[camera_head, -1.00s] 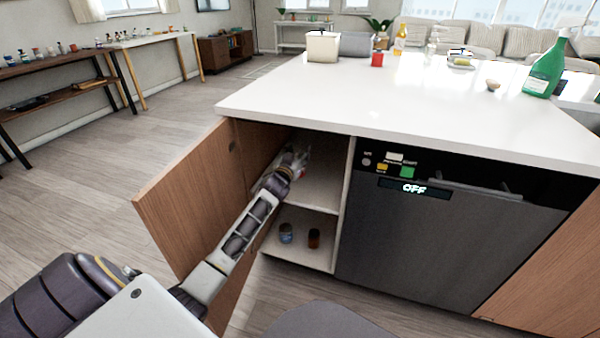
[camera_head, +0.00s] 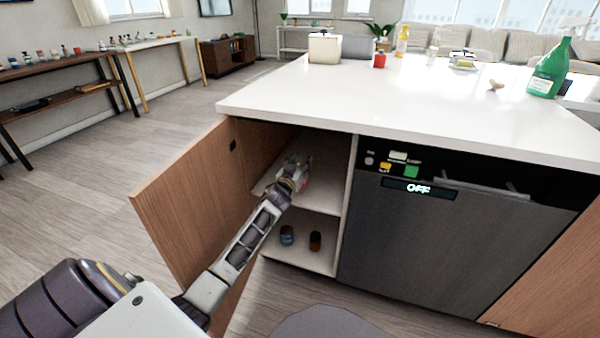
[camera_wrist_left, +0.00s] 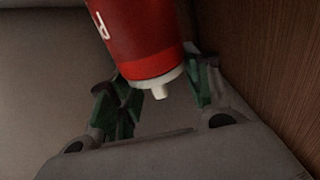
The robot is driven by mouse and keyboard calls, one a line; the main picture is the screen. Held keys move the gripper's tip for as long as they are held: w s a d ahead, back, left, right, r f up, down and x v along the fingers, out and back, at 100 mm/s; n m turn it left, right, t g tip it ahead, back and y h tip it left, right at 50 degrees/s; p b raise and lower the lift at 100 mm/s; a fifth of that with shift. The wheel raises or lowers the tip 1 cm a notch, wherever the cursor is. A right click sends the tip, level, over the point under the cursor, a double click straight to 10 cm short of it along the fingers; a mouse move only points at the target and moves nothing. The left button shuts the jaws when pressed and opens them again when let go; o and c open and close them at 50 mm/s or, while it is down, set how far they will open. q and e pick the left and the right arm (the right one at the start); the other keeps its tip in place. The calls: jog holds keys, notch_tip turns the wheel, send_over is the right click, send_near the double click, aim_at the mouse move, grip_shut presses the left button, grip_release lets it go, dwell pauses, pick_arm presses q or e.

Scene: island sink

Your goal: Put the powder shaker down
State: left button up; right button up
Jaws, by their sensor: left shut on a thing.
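The powder shaker (camera_wrist_left: 142,40) is a red container with a white end and a small white nub, seen close up in the left wrist view. My left gripper (camera_wrist_left: 158,85) has its green-padded fingers on both sides of it and is shut on it. In the head view my left gripper (camera_head: 298,172) is inside the open cabinet, at the upper shelf (camera_head: 318,196). The shaker shows there only as a small red patch by the fingers. I cannot tell whether it touches the shelf. My right gripper is not in view.
The cabinet door (camera_head: 190,200) stands open on the left of my arm. A blue-grey jar (camera_head: 287,235) and a brown jar (camera_head: 315,241) stand on the cabinet's lower level. A dishwasher (camera_head: 450,245) is to the right, under the white countertop (camera_head: 400,100).

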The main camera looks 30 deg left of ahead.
pick_arm(q)
jog(key=shift+f+b, duration=0.6)
jog(key=shift+f, duration=0.9)
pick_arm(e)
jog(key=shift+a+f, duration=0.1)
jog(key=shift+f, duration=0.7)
pick_arm(q)
jog(key=shift+f, duration=0.15)
jog(key=o, duration=1.4)
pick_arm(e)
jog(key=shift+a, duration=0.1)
pick_arm(q)
jog(key=shift+r, duration=0.2)
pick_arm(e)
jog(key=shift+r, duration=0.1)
pick_arm(q)
jog(key=p+v, duration=0.3)
jog(key=v, duration=0.9)
jog(key=shift+p, duration=0.4)
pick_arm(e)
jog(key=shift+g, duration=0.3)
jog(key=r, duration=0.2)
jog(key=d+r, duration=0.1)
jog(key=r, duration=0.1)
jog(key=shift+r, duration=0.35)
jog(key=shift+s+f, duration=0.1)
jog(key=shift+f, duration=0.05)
pick_arm(q)
jog(key=shift+d, duration=0.1)
